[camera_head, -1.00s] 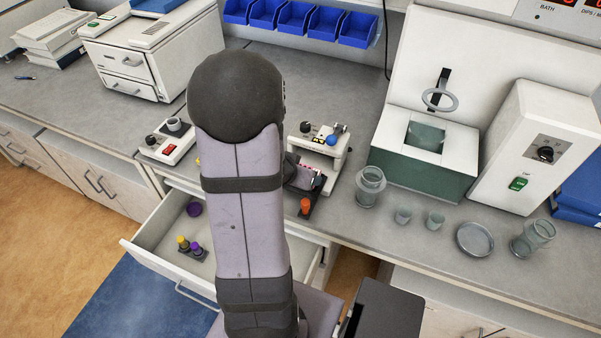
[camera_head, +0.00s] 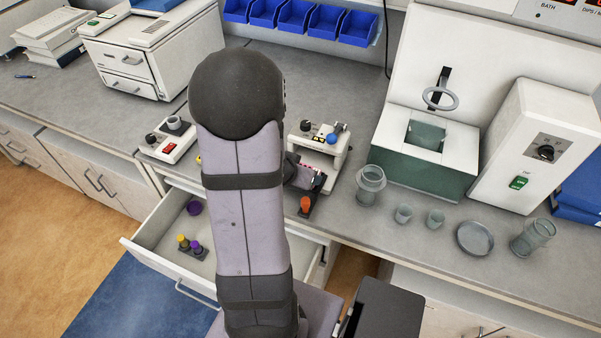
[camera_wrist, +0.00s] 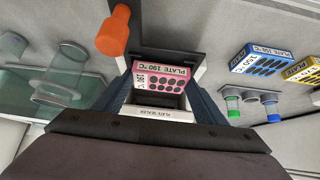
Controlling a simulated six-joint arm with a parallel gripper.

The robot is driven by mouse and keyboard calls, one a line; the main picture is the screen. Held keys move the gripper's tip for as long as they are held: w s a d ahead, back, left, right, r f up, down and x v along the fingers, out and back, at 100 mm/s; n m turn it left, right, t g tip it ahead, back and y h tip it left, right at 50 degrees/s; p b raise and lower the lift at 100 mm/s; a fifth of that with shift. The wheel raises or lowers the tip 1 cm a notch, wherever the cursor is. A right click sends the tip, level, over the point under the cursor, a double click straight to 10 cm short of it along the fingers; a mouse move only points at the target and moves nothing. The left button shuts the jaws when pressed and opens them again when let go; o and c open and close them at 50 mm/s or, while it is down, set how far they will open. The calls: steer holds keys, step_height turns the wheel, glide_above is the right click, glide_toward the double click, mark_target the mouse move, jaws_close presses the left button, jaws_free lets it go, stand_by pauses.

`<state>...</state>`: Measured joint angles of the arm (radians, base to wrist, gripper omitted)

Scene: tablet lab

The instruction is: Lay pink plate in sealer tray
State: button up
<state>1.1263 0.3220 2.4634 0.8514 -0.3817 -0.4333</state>
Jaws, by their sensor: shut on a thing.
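The pink plate (camera_wrist: 161,78), with a "PLATE 190 °C" label and dark round wells, is in the middle of the wrist view. My gripper (camera_wrist: 160,92) is shut on it, with a finger on each side. The plate is over the dark sealer tray (camera_wrist: 150,54); I cannot tell whether it touches the tray floor. The white plate sealer (camera_head: 328,152) stands near the counter edge in the head view, its orange knob (camera_wrist: 113,30) beside the tray. My arm hides most of my gripper in the head view.
A blue plate (camera_wrist: 262,58) and a yellow plate (camera_wrist: 302,70) lie to the right in the wrist view, near capped vials (camera_wrist: 232,104). An open drawer (camera_head: 160,228) is below the counter. A glass jar (camera_head: 370,188) stands right of the sealer.

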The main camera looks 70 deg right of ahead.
steer(key=shift+a+f, duration=0.25)
steer(key=shift+f, duration=0.2)
stand_by(1.0)
steer(key=o, duration=1)
steer(key=shift+c, duration=1)
